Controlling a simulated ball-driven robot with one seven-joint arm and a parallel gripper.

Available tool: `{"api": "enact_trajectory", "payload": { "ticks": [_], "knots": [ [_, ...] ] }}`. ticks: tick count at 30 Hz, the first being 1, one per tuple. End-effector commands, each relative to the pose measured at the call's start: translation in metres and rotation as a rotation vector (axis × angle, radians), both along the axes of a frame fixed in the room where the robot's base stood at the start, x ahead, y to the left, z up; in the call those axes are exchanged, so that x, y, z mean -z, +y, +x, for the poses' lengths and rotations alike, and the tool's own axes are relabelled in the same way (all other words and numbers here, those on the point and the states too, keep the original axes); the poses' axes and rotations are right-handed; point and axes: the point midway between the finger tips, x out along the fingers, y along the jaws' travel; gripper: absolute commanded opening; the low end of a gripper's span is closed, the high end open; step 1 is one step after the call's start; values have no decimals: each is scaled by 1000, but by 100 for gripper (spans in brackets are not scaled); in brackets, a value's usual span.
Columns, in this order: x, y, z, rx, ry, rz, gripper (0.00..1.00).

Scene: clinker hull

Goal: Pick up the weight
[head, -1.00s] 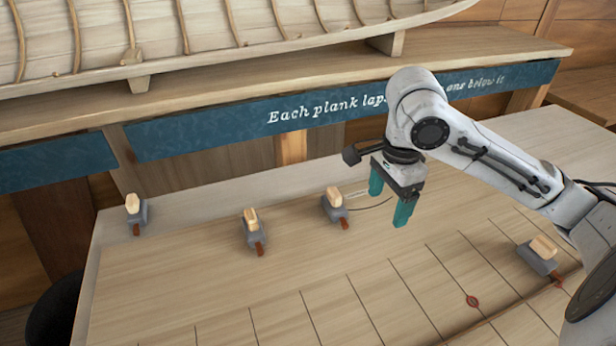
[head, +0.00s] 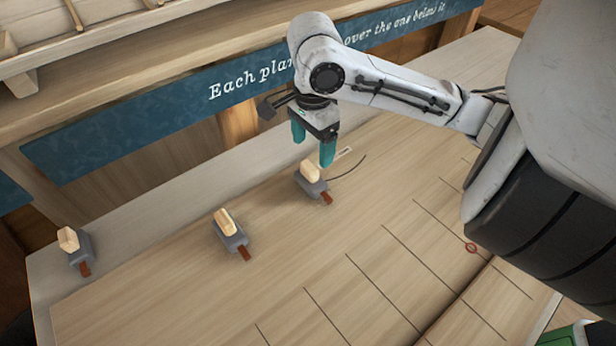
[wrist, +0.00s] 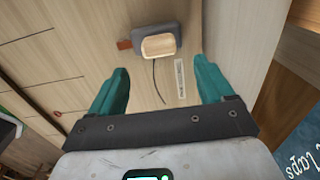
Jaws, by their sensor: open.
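Several grey weights with pale wooden handles and reddish-brown tabs stand on the wooden table. In the head view one weight (head: 312,182) is at the right of a row, just below my gripper (head: 313,150). Another weight (head: 230,234) is in the middle, and a third weight (head: 75,247) is at the left. My gripper has teal fingers, is open and empty, and is above the right weight, apart from it. In the wrist view the open fingers (wrist: 157,88) frame the space before this weight (wrist: 160,41), which lies beyond the fingertips.
A thin dark cord (head: 350,168) and a small pale label (wrist: 181,80) lie beside the nearest weight. A blue lettered board (head: 170,118) runs behind the table. The table surface (head: 330,255) in front is clear, marked with dark lines.

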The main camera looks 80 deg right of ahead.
Motion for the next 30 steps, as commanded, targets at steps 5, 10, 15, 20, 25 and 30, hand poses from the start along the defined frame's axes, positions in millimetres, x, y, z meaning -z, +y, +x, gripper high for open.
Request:
{"api": "enact_trajectory", "payload": {
  "ticks": [5,10,15,20,25,30],
  "knots": [
    [16,0,0,2,1,-1,81],
    [27,2,1,1,2,0,81],
    [50,6,4,1,3,0,81],
    [66,5,4,1,0,-1,81],
    [69,5,4,1,-2,-2,81],
    [69,5,4,1,-2,-2,75]
  ]
}}
